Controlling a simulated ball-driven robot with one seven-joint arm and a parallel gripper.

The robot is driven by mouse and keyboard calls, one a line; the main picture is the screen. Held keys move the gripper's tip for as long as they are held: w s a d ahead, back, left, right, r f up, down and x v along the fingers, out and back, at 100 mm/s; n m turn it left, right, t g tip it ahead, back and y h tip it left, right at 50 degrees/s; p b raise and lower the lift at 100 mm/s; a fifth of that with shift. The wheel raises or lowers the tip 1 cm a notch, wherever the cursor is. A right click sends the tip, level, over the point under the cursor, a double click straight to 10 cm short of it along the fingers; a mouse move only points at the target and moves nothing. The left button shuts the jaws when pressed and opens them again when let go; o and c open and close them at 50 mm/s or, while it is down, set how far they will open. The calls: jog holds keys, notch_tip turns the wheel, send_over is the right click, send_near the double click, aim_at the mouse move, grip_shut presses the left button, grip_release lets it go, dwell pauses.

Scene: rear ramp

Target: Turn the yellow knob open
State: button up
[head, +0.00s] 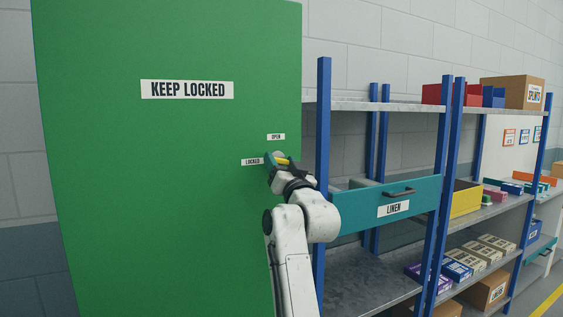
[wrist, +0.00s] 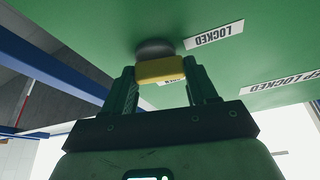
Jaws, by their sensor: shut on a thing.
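The yellow knob (wrist: 160,69) sits on a round grey base on the green door (head: 150,150). In the head view a bit of the yellow knob (head: 283,160) shows at my gripper (head: 282,163), partly hidden by it. A LOCKED label (head: 252,161) is left of the knob and an OPEN label (head: 276,136) is above it. In the wrist view my gripper (wrist: 160,82) has one finger on each side of the knob and is shut on it. The yellow bar lies nearly level between the fingers there.
A blue-posted shelf rack (head: 323,150) stands just right of the door. A teal LINEN drawer (head: 360,208) juts out from it near my arm. A KEEP LOCKED sign (head: 187,90) is higher on the door. The door face to the left is clear.

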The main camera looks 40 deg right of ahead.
jog(key=m+g+h, duration=0.1)
jog(key=m, duration=0.2)
jog(key=m+g+h, duration=0.1)
jog(key=m, duration=0.2)
jog(key=shift+a+r+m+p, duration=0.1)
jog(key=shift+r+m+p, duration=0.05)
jog(key=shift+m+p, duration=0.15)
jog(key=m+g+h, duration=0.1)
jog(key=m+g, duration=0.1)
jog(key=m, duration=0.2)
jog(key=shift+r+m+p, duration=0.1)
jog(key=shift+m+p, duration=0.2)
jog(key=shift+p, duration=0.1)
jog(key=m+g+p, duration=0.1)
jog(key=m+p, duration=0.1)
jog(key=m, duration=0.2)
jog(key=shift+r+m+g, duration=0.1)
jog(key=shift+m+g, duration=0.2)
jog(key=shift+g, duration=0.1)
jog(key=shift+m+g+p, duration=0.5)
jog(key=shift+m+p, duration=0.75)
jog(key=shift+m, duration=0.05)
jog(key=shift+d+f, duration=0.2)
jog(key=o, duration=1.1)
jog(key=shift+c, duration=0.2)
jog(key=shift+a, duration=0.1)
jog(key=b+v, duration=0.3)
jog(key=v, duration=0.7)
jog(key=shift+s, duration=0.35)
